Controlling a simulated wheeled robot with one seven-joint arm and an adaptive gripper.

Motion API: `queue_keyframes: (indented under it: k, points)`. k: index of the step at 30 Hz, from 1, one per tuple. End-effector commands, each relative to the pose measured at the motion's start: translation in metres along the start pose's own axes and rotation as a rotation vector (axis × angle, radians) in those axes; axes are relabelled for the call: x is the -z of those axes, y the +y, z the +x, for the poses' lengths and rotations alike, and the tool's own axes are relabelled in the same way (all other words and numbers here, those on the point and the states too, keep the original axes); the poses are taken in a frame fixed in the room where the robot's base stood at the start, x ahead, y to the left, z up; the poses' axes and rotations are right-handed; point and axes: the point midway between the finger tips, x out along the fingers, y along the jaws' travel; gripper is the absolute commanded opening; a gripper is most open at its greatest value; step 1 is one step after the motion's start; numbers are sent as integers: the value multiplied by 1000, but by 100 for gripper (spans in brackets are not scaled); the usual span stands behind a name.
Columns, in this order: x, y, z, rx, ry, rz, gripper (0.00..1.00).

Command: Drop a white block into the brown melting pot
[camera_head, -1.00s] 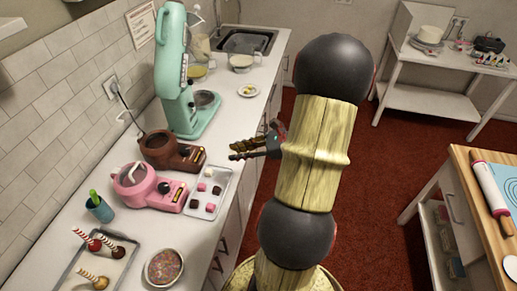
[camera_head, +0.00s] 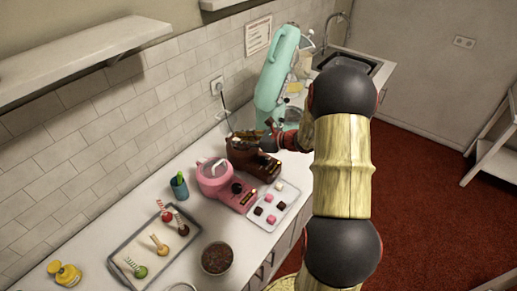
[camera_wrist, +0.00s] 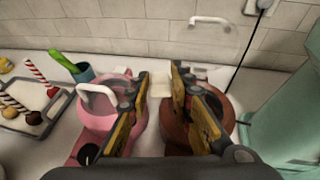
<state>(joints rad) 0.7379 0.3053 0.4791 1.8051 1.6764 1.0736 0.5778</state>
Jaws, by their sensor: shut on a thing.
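My gripper (camera_wrist: 162,76) is shut on a small white block (camera_wrist: 160,89), seen between its fingertips in the wrist view. The brown melting pot (camera_wrist: 222,104) is at the right in that view, partly covered by the right finger. In the head view my gripper (camera_head: 262,134) is over or just beside the brown pot (camera_head: 262,166); its height above the pot is unclear. The block is not clear in the head view. Another white block (camera_head: 279,187) lies on the candy tray (camera_head: 290,208).
A pink melting pot (camera_head: 214,176) stands left of the brown one. A mint stand mixer (camera_head: 276,80) is behind, at the right in the wrist view. A cup (camera_head: 179,187), a sweets tray (camera_head: 118,254) and a sprinkle bowl (camera_head: 217,258) are nearer. The tiled wall bounds the counter.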

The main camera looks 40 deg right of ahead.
Motion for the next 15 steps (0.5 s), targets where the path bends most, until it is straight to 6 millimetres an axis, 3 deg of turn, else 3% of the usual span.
queue_keyframes:
  k: [3, 9, 15]
  points:
    - [-6, -26, 13, 78, 3, 31, 5]
    - [-6, -66, 10, 197, 8, 81, 5]
    - [0, -81, 7, 249, 26, 114, 5]
